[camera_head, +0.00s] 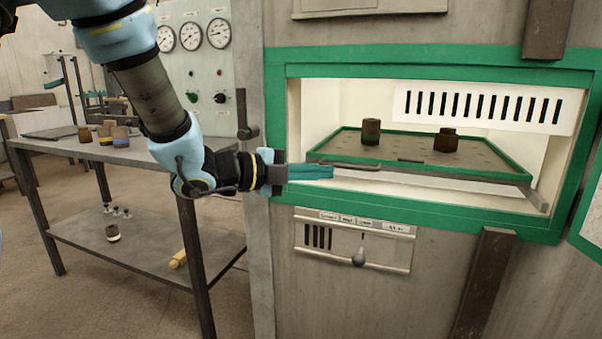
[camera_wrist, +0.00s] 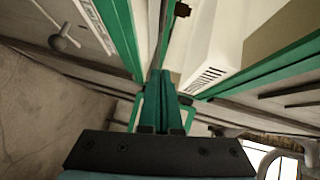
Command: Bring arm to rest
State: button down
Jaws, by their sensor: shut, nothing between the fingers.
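My gripper (camera_head: 330,172) is shut and empty, with its teal fingers together. In the head view it points right, in front of the left part of the green-framed oven opening (camera_head: 425,62). Its tips show just in front of the left end of the tray (camera_head: 480,173) inside; I cannot tell whether they touch anything. In the wrist view the shut fingers (camera_wrist: 165,75) point at the green frame and the bright opening. My arm comes down from the upper left, in front of the gauge panel.
Two brown cylinders, one left (camera_head: 371,131) and one right (camera_head: 446,141), stand on the tray. A white slotted panel (camera_head: 484,107) hangs in the opening. A control plate with a knob (camera_head: 358,257) is below. A metal bench (camera_head: 120,156) with small pots stands left. Floor shows at lower left.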

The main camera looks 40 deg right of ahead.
jog(key=w+a+f+n+t+y, duration=0.3)
jog(key=w+a+n+t, duration=0.25)
jog(key=w, duration=0.35)
jog(key=w+a+f+n+t+y, duration=0.2)
jog(key=w+a+f+n+t, duration=0.15)
jog(key=w+a+n, duration=0.45)
jog(key=w+a+f+n+y, duration=0.1)
jog(key=a+f+n+y, duration=0.2)
jog(key=a, duration=0.4)
jog(key=w+a+f+n+t+y, duration=0.1)
jog(key=a+n+y, duration=0.2)
jog(key=a+n, duration=0.3)
jog(key=w+a+f+n+y, duration=0.1)
jog(key=a+f+n+y, duration=0.15)
jog(key=a, duration=0.55)
jog(key=s+a+f+n+g+y, duration=0.2)
jog(key=s+a+n+g, duration=0.2)
jog(key=s+a+n, duration=0.6)
jog(key=w+p+v, duration=0.2)
jog(key=p+v, duration=0.8)
jog(key=w+d+r+p+v, duration=0.1)
jog(key=w+p+v, duration=0.1)
jog(key=p+v, duration=0.8)
jog(key=shift+s+r+n+g+p, duration=0.3)
jog(key=shift+r+g+p, duration=0.1)
jog(key=shift+p, duration=0.3)
jog(key=shift+f, duration=0.1)
